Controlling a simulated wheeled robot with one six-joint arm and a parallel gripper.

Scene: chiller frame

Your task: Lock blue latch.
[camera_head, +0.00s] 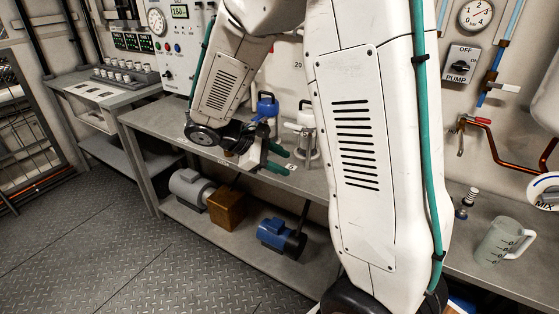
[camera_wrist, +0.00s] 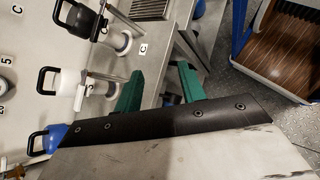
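The blue latch (camera_head: 266,106), a blue piece with a loop handle, stands at the back of the workbench, just behind my gripper. Its lower part is hidden by my gripper in the head view. In the wrist view the blue latch (camera_wrist: 49,138) is at the lower left, partly covered by my gripper body. My gripper (camera_head: 287,163) is over the bench near its front edge, in front of the latch and apart from it. Its two green fingers (camera_wrist: 160,68) are spread with nothing visible between them. I cannot tell whether the latch is locked.
A white-handled fitting (camera_head: 305,118) stands right of the blue latch. A black-handled one (camera_wrist: 80,20) shows in the wrist view. Motors (camera_head: 282,237) sit on the lower shelf. A measuring jug (camera_head: 498,241) is on the right. The floor (camera_head: 130,240) at left is clear.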

